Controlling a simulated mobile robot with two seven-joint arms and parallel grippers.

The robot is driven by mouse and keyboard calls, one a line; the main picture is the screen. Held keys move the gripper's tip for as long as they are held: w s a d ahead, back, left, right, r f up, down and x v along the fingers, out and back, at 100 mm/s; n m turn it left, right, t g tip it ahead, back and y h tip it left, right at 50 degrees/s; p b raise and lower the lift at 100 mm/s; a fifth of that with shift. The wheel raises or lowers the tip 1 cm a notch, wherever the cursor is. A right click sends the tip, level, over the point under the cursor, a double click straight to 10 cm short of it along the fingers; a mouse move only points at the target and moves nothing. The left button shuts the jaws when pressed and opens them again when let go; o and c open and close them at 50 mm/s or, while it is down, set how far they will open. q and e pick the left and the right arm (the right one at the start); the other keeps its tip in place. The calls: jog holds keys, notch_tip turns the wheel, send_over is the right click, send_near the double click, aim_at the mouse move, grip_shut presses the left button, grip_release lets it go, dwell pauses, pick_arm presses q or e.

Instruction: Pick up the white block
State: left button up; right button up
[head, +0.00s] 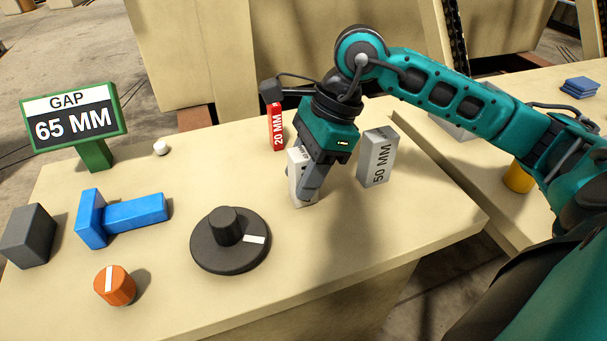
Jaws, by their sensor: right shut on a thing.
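The white block (296,168) stands upright on the table, partly hidden by my right gripper. My right gripper (305,185) comes down over it from above and is shut on it. The block's base appears at or very near the table top; I cannot tell whether it touches. The writing on the block is mostly covered. My left gripper is not in view.
A red 20 MM block (277,127) stands behind the gripper, and a grey 50 MM block (376,158) stands right. A black dial (230,240), orange knob (115,286), blue T-shaped piece (120,214), dark grey block (30,236) and GAP 65 MM sign (74,118) occupy the left.

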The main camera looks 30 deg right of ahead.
grip_shut()
